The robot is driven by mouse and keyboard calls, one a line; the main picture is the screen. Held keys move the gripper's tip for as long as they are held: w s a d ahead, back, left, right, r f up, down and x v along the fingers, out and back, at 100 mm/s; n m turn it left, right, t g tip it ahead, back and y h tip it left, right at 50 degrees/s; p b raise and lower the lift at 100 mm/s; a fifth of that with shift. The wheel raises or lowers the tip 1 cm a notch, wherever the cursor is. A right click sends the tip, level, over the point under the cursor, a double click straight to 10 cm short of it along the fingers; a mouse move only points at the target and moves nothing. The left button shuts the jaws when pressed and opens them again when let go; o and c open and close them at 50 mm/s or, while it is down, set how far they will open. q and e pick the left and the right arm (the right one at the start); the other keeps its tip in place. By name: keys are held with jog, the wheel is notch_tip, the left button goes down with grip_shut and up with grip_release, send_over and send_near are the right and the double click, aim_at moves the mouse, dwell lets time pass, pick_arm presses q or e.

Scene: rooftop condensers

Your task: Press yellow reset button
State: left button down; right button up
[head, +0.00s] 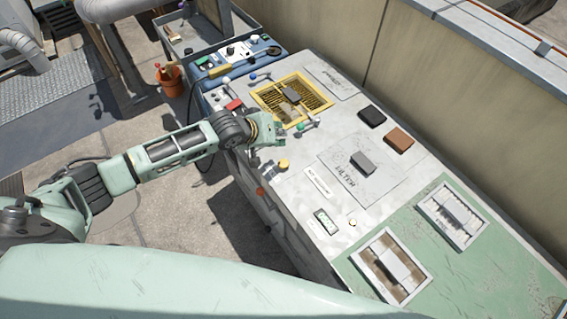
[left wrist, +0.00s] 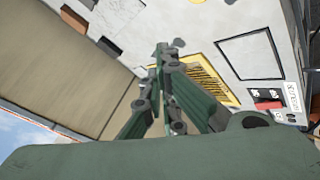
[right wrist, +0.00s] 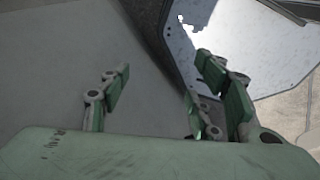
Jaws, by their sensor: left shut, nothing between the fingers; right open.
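A round yellow button (head: 283,164) stands up from the pale worktop (head: 292,205) near its left edge in the head view. My left gripper (head: 281,134) is shut and empty, just beyond the button in the picture and apart from it; its exact height above the worktop is hard to tell.
A yellow-framed grate (head: 262,97) with a grey block lies beyond my left gripper. A black box (head: 371,115), a brown box (head: 398,139) and a grey block (head: 362,161) lie to the right. A green mat (head: 440,268) with white frames is nearer. A wall borders the right.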

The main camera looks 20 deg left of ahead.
pick_arm(q)
jog(key=b, duration=0.7)
send_over(284, 164)
jog(key=w+a, duration=0.2)
notch_tip(284, 164, down, 6)
jog(key=shift+s+d+f, duration=0.15)
jog(key=shift+f, duration=0.95)
jog(key=shift+f, duration=0.45)
